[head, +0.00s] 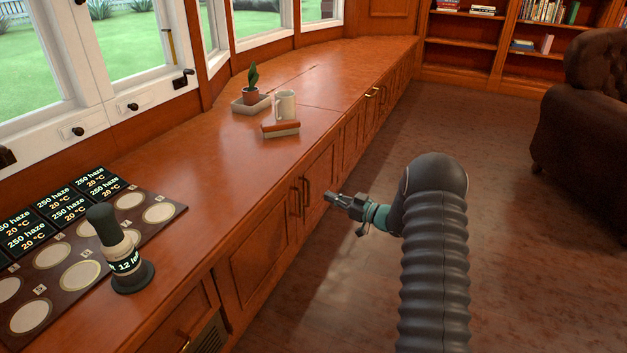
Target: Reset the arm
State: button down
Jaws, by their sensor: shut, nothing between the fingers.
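My gripper (335,199) is in the middle of the head view, at the end of my dark ribbed arm. It points left toward the cabinet doors under the wooden counter (215,165). Its fingers are shut with nothing between them. It hangs in free space in front of the counter, over the floor, and appears apart from the cabinet front. My arm rises from the bottom right and bends over at the top.
On the counter stand a tray (240,105) with a potted plant (251,90), a white mug (285,104), a brush-like block (281,129), a black device (122,255) and a panel of round pads (160,213). A dark armchair (585,120) stands right; floor between is clear.

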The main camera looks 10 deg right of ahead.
jog(key=d+f+m+h, duration=0.4)
jog(key=d+f+h, duration=0.5)
jog(key=f, duration=0.2)
jog(key=s+d+r+m+g+h, duration=0.35)
jog(key=s+d+g+h, duration=0.2)
jog(key=s, duration=0.35)
jog(key=s+a+r+p, duration=0.1)
jog(key=s+a+r, duration=0.5)
jog(key=s+r, duration=0.4)
jog(key=s+a+r+m+y, duration=0.1)
jog(key=s+a+r, duration=0.5)
jog(key=s+r, duration=0.4)
jog(key=s+a+r+m+g+p, duration=0.1)
jog(key=s+a+r, duration=0.6)
jog(key=s, duration=1.1)
jog(key=shift+s+r+p, duration=0.3)
jog(key=shift+r+p, duration=0.05)
jog(key=shift+r, duration=1.45)
